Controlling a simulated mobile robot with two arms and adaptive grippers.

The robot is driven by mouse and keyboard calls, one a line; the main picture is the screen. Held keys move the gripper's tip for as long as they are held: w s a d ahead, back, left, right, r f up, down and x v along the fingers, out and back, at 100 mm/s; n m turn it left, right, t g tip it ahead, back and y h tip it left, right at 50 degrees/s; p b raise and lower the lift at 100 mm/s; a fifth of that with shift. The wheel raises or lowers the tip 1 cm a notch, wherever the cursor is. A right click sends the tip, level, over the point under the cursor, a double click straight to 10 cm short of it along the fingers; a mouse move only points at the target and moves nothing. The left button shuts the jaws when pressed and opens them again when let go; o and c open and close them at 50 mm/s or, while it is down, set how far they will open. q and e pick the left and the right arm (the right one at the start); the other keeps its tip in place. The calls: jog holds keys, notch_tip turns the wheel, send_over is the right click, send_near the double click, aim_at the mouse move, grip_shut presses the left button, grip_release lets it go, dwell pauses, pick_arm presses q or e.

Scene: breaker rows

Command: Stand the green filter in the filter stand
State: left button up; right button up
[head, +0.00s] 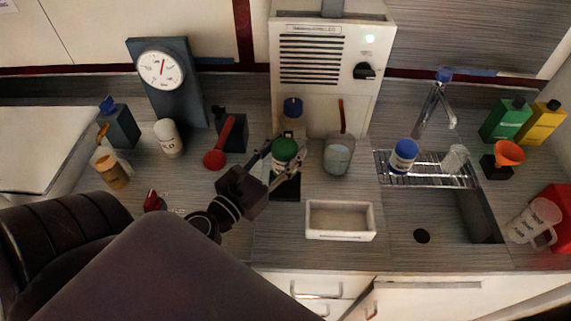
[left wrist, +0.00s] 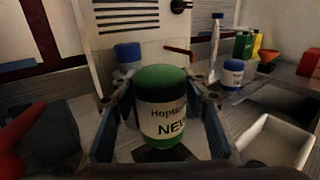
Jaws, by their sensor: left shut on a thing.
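The green filter (head: 284,150) is a short upright cylinder with a green top and a white label; it also shows large in the left wrist view (left wrist: 163,108). My left gripper (head: 283,158) is shut on it, with one finger on each side. A flat black piece (head: 287,188) shows below and in front of the filter; it may be the filter stand, but I cannot be sure. Whether the filter's bottom touches it is hidden by the gripper and the filter itself. My right gripper is not in view.
A blue-topped container (head: 293,107) stands just behind the filter, before the white machine (head: 325,72). A white tray (head: 340,235) lies front right.

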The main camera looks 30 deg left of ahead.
pick_arm(q)
jog(key=shift+f+b, duration=1.75)
jog(key=shift+f, duration=1.1)
jog(key=shift+f, duration=0.1)
jog(key=o, duration=1.4)
